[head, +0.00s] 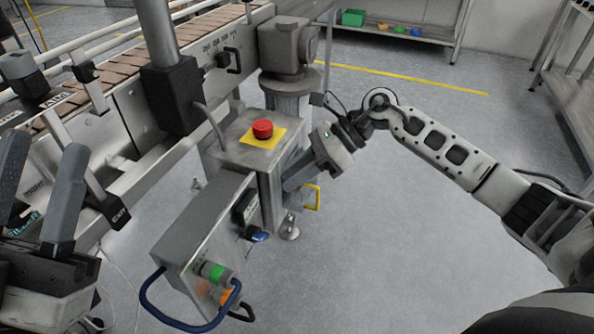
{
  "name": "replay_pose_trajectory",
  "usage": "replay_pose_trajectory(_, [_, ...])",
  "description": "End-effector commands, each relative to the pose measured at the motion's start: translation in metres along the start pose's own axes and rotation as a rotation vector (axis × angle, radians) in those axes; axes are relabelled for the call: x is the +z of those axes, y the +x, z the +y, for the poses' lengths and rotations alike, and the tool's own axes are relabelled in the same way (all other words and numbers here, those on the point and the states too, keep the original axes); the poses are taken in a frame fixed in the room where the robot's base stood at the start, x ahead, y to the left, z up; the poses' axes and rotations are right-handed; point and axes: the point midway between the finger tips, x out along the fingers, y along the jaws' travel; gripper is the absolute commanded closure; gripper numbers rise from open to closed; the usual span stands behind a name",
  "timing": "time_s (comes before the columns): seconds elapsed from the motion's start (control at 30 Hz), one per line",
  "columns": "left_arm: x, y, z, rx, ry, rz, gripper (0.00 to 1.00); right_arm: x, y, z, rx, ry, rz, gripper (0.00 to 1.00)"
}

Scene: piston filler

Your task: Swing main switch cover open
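The grey control box (275,185) stands in the middle, with a red push button (262,128) on a yellow plate on top. A small yellow-edged piece (317,197) sticks out low on its right side; it may be the main switch cover, but I cannot tell for sure. My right gripper (292,183) points down and left at that right side, just above the yellow piece. Its fingers overlap in this view, so their gap and any contact are hidden. My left gripper (40,175) is open and empty at the far left, fingers up.
A tilted grey box (195,225) with green and orange fittings and a blue cable hangs in front of the control box. A conveyor (130,60) runs along the upper left. Clear floor (400,235) lies to the right.

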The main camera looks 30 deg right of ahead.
Motion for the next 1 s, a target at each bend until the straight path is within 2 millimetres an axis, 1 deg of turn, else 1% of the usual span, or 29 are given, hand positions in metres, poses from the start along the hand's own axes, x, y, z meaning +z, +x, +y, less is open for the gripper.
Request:
replay_pose_trajectory(0.43, [0.001, 0.000, -0.001, -0.002, -0.001, -0.005, 0.64, 0.002, 0.001, 0.002, 0.004, 0.005, -0.009, 0.69])
replay_pose_trajectory(0.5, [0.004, 0.002, -0.003, -0.011, -0.007, -0.030, 0.64, 0.011, 0.007, 0.009, 0.021, 0.038, -0.057, 0.69])
replay_pose_trajectory(0.57, [0.010, 0.004, -0.007, -0.027, -0.018, -0.078, 0.64, 0.026, 0.016, 0.023, 0.051, 0.104, -0.147, 0.69])
replay_pose_trajectory(0.6, [0.016, 0.004, -0.011, -0.043, -0.029, -0.124, 0.64, 0.042, 0.022, 0.035, 0.080, 0.179, -0.237, 0.69])
replay_pose_trajectory(0.67, [0.031, 0.003, -0.018, -0.076, -0.054, -0.225, 0.64, 0.075, 0.029, 0.058, 0.140, 0.361, -0.425, 0.69])
replay_pose_trajectory(0.7, [0.043, -0.001, -0.022, -0.101, -0.073, -0.305, 0.64, 0.096, 0.029, 0.072, 0.186, 0.524, -0.564, 0.69])
replay_pose_trajectory(0.73, [0.052, -0.005, -0.025, -0.121, -0.090, -0.367, 0.64, 0.110, 0.026, 0.079, 0.219, 0.663, -0.670, 0.69])
replay_pose_trajectory(0.77, [0.062, -0.011, -0.026, -0.139, -0.106, -0.432, 0.64, 0.122, 0.022, 0.084, 0.252, 0.814, -0.774, 0.69])
replay_pose_trajectory(0.8, [0.074, -0.021, -0.028, -0.164, -0.129, -0.518, 0.64, 0.131, 0.015, 0.087, 0.292, 1.027, -0.903, 0.69])
replay_pose_trajectory(0.87, [0.090, -0.040, -0.028, -0.198, -0.165, -0.647, 0.64, 0.132, 0.003, 0.088, 0.344, 1.364, -1.077, 0.69])
replay_pose_trajectory(0.9, [0.099, -0.055, -0.026, -0.219, -0.189, -0.732, 0.64, 0.125, -0.002, 0.088, 0.372, 1.601, -1.179, 0.69])
replay_pose_trajectory(0.97, [0.111, -0.078, -0.022, -0.249, -0.225, -0.854, 0.64, 0.104, -0.006, 0.091, 0.403, 1.953, -1.306, 0.69])
replay_pose_trajectory(1.0, [0.116, -0.095, -0.018, -0.267, -0.249, -0.930, 0.64, 0.087, -0.005, 0.097, 0.415, 2.181, -1.372, 0.69])
